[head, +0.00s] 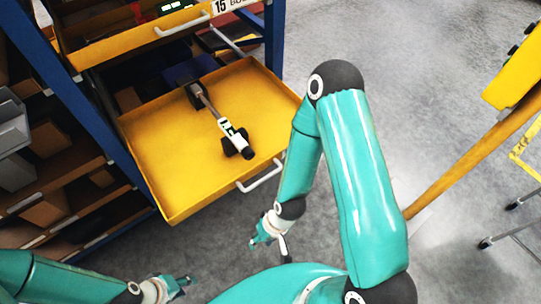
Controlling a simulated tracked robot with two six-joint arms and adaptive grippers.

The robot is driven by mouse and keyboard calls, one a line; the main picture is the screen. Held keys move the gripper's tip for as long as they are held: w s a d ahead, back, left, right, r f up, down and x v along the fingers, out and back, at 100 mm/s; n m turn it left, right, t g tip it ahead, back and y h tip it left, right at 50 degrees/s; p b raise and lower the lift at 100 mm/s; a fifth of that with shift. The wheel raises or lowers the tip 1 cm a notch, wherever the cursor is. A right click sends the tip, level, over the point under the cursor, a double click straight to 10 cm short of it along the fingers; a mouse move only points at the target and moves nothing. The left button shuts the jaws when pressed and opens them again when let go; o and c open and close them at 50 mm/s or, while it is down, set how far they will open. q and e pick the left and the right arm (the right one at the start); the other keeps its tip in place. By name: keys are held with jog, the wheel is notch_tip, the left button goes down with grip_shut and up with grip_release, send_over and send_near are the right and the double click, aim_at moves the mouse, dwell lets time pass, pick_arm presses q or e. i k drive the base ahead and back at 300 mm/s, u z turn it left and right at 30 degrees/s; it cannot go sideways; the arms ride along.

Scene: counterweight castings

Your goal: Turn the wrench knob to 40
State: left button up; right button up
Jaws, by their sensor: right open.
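The wrench (209,106) lies in the open yellow drawer (160,160), its grey shaft running from upper left to lower right. Its dark head end is at the back. A white and green section (231,129) leads to the black knob (249,153) at the near end. The scale reading is too small to make out. My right gripper (270,247) is open and empty, in front of the drawer and below its handle, apart from the knob. My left gripper (184,284) is at the lower left, away from the wrench; its jaw opening is unclear.
The drawer's pale handle (260,178) sticks out at its front right. Another yellow drawer (150,35) is above, in a blue-framed rack (95,125). Shelves with boxes stand at left. A yellow rail (455,178) is at right. Grey floor is clear between.

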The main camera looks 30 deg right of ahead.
aim_at(248, 153)
jog(key=u, duration=0.05)
jog(key=i, duration=0.35)
jog(key=z, duration=0.9)
